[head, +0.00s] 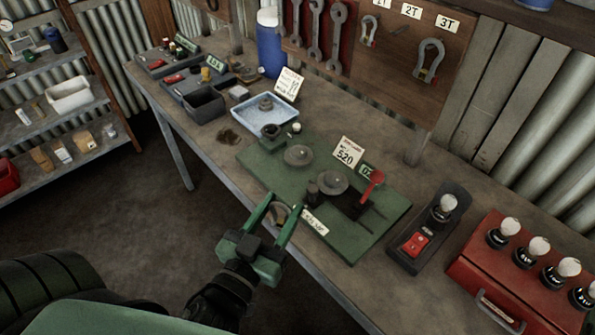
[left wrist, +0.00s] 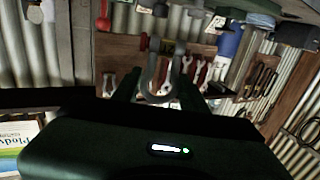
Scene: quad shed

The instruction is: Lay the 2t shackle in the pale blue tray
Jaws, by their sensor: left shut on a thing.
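The 2t shackle (head: 279,214) is held between the green fingers of my left gripper (head: 283,204), in front of the bench's near edge. In the left wrist view the shackle (left wrist: 150,78) is a grey U between the fingers. The pale blue tray (head: 246,126) lies on the bench, beyond the gripper and a little to its left, with a small dark-grey item and a round grey item in or at it. On the tool board the 2T place is empty, while shackles hang under 1T (head: 369,31) and 3T (head: 429,61). My right gripper is out of view.
A white card (head: 288,84) stands behind the tray. Right are a switch box (head: 425,240) and a red case (head: 500,275). Dark bins (head: 204,106) stand left.

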